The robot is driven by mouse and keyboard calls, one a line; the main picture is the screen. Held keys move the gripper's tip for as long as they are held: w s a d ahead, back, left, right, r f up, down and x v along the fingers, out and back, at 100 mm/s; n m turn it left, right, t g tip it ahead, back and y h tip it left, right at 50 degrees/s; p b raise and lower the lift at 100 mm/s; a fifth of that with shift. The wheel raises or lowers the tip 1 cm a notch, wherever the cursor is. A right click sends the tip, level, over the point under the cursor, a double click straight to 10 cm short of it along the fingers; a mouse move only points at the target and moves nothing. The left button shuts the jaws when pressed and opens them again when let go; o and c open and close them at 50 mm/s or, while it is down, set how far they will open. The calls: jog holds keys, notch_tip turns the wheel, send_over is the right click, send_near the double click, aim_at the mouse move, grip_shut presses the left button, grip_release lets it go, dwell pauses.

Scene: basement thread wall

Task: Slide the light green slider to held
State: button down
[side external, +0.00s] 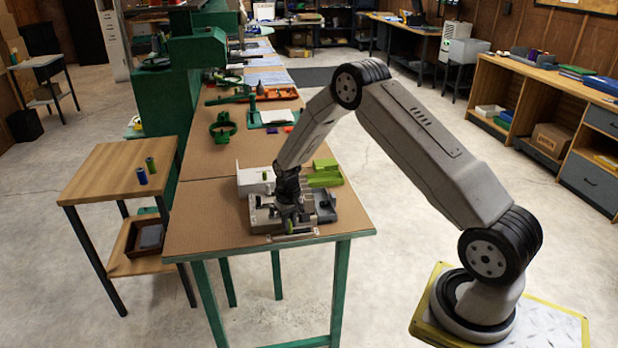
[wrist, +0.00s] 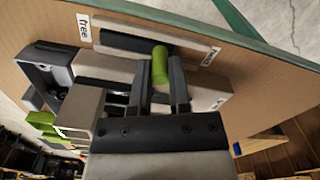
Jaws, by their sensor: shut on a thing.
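The light green slider (wrist: 160,66) is a small upright peg in the wrist view. It stands in a dark slot on a pale plate (wrist: 206,53), between the label "free" (wrist: 83,28) at the left end and the label "held" (wrist: 210,56) at the right end. It is between the ends, with dark slot showing to its left. My gripper (wrist: 157,80) is shut on the slider, one finger on each side. In the side view my gripper (side external: 289,212) is low at the front of the grey fixture, with a bit of the slider (side external: 290,227) showing below it.
The grey fixture (side external: 262,219) sits near the front edge of the brown bench (side external: 205,225). A light green block (side external: 325,175) and a white box (side external: 254,180) stand behind it. Green clamps (side external: 222,125) lie farther back. The bench left of the fixture is clear.

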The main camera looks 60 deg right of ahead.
jog(key=shift+a, duration=0.1)
jog(key=shift+w+a, duration=0.95)
jog(key=shift+w, duration=0.05)
jog(key=c, duration=0.6)
grip_release()
jog(key=shift+o, duration=0.2)
jog(key=shift+r, duration=0.1)
jog(key=shift+r, duration=2.9)
jog(key=shift+r, duration=0.15)
jog(key=shift+r, duration=1.85)
